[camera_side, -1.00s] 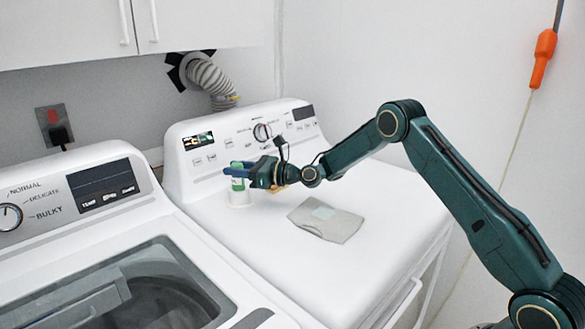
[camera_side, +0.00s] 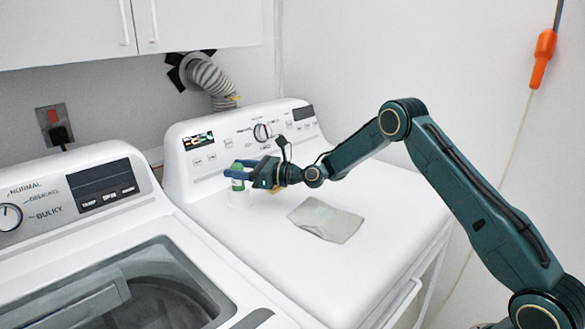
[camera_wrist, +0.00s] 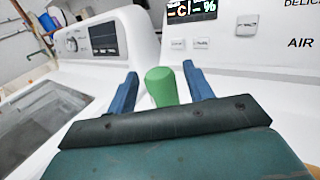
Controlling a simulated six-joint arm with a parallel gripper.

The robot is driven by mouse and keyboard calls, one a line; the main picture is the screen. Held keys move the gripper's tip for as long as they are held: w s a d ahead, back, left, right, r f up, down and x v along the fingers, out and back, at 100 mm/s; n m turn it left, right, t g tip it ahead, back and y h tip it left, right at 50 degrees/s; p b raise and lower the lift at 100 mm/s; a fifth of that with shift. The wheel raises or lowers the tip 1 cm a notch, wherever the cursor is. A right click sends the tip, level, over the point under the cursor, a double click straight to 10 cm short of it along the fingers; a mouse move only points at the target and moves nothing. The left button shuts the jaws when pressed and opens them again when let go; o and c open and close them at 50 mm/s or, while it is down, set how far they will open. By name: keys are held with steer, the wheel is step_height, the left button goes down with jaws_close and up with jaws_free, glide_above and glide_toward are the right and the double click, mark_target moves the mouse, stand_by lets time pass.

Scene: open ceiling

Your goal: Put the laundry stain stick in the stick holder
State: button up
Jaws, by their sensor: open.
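The laundry stain stick (camera_side: 238,184) is green and stands upright near the back left of the dryer top. Its green top (camera_wrist: 162,86) shows between the fingers in the wrist view. A white, cup-like form (camera_side: 238,199) around its lower end looks like the stick holder; the small view does not show clearly how deep the stick sits in it. My gripper (camera_side: 238,171) has its blue fingers on either side of the stick's upper part. In the wrist view my gripper (camera_wrist: 162,88) is open, with gaps between the stick and both fingers.
A grey folded cloth (camera_side: 326,219) lies on the dryer top, right of the stick. A small orange-tan thing (camera_side: 275,189) is partly hidden behind my gripper. The dryer's control panel (camera_side: 215,142) rises close behind. The washer (camera_side: 75,240) stands at left. The dryer's front is clear.

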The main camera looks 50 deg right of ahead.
steer(key=v, duration=1.1)
steer(key=shift+d, duration=0.15)
steer(key=shift+s+r, duration=0.1)
steer(key=shift+s, duration=0.05)
steer(key=s+a+r+n+g+h, duration=0.1)
steer(key=s+a+r+n+g, duration=0.3)
steer(key=s+n, duration=0.4)
steer(key=s+a+r+n+g+h, duration=0.1)
steer(key=s+a+r+n+g, duration=0.2)
steer(key=s+a+r+n, duration=0.5)
steer(key=s+d+f+n+g+h, duration=0.1)
steer(key=s+d+n+h, duration=0.2)
steer(key=s+n, duration=0.4)
steer(key=s+d+f+n+g+h, duration=0.2)
steer(key=s+d+n+h, duration=0.2)
steer(key=s, duration=1.4)
steer(key=n, duration=0.3)
steer(key=shift+s+d, duration=0.3)
steer(key=shift+s, duration=0.05)
